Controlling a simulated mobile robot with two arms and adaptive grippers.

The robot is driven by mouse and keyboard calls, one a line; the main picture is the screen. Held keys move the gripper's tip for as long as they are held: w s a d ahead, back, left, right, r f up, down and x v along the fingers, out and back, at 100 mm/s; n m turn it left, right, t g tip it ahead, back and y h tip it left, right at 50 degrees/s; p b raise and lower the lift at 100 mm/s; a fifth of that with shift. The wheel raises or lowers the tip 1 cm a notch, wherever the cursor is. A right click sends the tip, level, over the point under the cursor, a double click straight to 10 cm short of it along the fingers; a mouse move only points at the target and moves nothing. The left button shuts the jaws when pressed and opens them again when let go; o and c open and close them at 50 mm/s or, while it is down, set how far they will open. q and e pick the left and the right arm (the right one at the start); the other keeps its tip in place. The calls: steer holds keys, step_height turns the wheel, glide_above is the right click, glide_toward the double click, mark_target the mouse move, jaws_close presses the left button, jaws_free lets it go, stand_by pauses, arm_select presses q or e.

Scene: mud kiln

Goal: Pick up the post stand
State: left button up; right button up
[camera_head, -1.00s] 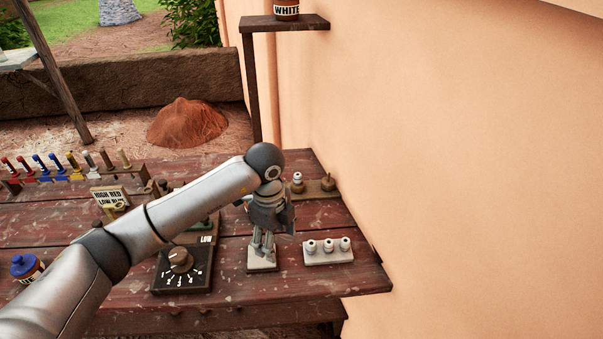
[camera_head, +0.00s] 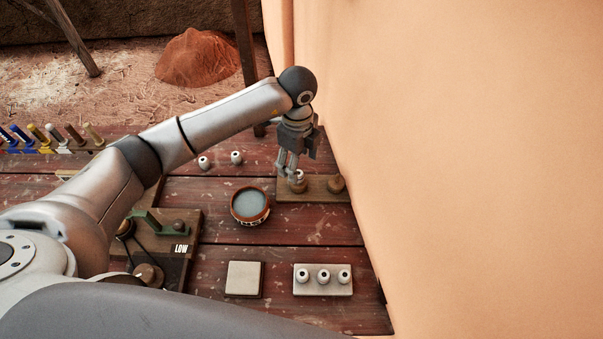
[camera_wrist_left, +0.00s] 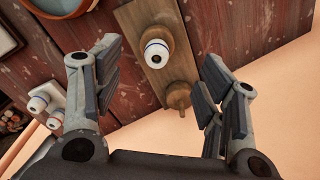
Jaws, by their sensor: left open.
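The post stand (camera_head: 318,190) is a narrow wooden board lying on the table near the wall. My left gripper (camera_head: 287,168) is open above the left end, pointing down. In the left wrist view the post stand (camera_wrist_left: 138,20) runs between the open fingers (camera_wrist_left: 160,62). The bead (camera_wrist_left: 156,52) and post (camera_wrist_left: 178,95) show there, with nothing held. My right gripper is not in view.
A round bowl (camera_head: 250,205) stands just left of the stand. A pale block with three beads (camera_head: 323,280) and a square tile (camera_head: 244,279) lie nearer. Two loose beads (camera_head: 204,162) (camera_head: 236,157) lie beyond the bowl. The wall (camera_head: 450,170) is close on the right.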

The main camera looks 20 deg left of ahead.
mark_target(299, 180)
arm_select(q)
steer(key=shift+s+f, duration=0.2)
steer(key=shift+f, duration=0.95)
steer(key=shift+f+p, duration=0.4)
steer(key=shift+f, duration=0.2)
step_height(299, 180, down, 4)
steer(key=shift+r+p, duration=0.15)
steer(key=shift+p, duration=0.6)
steer(key=shift+f, duration=0.55)
steer(key=shift+c, duration=0.8)
steer(key=c, duration=0.8)
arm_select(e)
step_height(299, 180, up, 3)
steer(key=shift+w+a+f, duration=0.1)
